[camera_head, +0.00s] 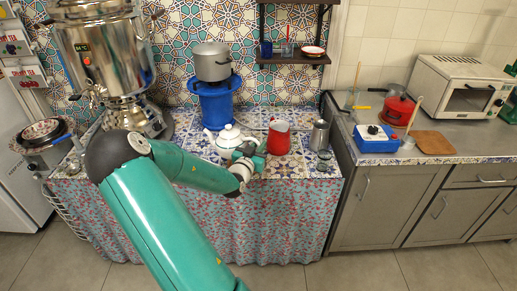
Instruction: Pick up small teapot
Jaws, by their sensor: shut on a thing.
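The fingers are small in this view, and the lower part of the teapot is partly hidden by my arm. The large silver samovar (112,55) stands at the left of the table.
A red pitcher (278,138) stands close to the right of my gripper, with a metal cup (320,134) beyond it. Behind the teapot, a grey pot (211,62) sits on the blue stove (214,102). A dark shelf (292,59) hangs above. Some tiles near the front edge are clear.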

